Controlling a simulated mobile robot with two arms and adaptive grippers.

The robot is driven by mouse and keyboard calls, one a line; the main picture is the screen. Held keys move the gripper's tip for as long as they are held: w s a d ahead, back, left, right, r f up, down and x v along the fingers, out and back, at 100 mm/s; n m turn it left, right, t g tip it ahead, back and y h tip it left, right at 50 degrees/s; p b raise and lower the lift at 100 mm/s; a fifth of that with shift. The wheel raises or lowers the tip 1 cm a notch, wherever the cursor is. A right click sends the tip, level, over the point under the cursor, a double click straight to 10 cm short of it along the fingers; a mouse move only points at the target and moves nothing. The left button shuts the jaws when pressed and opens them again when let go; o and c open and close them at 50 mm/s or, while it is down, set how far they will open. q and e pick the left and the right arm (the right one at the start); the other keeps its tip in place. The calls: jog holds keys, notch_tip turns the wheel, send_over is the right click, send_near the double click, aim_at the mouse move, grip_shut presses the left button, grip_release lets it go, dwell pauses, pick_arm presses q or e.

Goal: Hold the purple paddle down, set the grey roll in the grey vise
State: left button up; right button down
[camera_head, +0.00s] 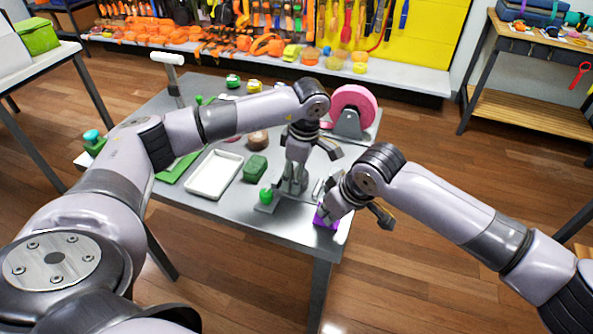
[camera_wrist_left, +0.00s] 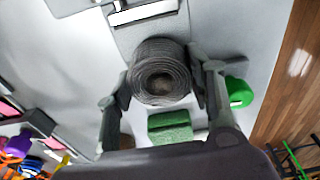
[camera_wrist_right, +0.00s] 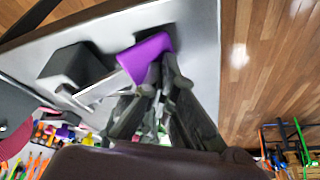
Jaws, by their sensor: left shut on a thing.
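The grey roll (camera_wrist_left: 160,80) is between the two fingers of my left gripper (camera_wrist_left: 162,90), which is shut on it above the table. The purple paddle (camera_wrist_right: 148,55) is at the table's front right corner and also shows in the head view (camera_head: 326,219). My right gripper (camera_wrist_right: 160,78) has its fingertips close together at the paddle's edge; I cannot tell how hard they press. A dark grey block with a pale metal bar (camera_wrist_right: 75,68), apparently the grey vise, stands beside the paddle. In the head view the arms partly hide it.
A green block (camera_head: 256,168), a white tray (camera_head: 213,190) and a green knob (camera_head: 266,196) are left of my left gripper. A pink wheel on a grey stand (camera_head: 353,103) is behind.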

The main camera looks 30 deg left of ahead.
pick_arm(q)
jog(key=shift+f, duration=0.35)
pick_arm(e)
jog(key=shift+f, duration=0.1)
pick_arm(q)
jog(key=o, duration=1.2)
jog(key=shift+o, duration=0.2)
jog(key=shift+r, duration=0.15)
jog(key=shift+r, duration=3.4)
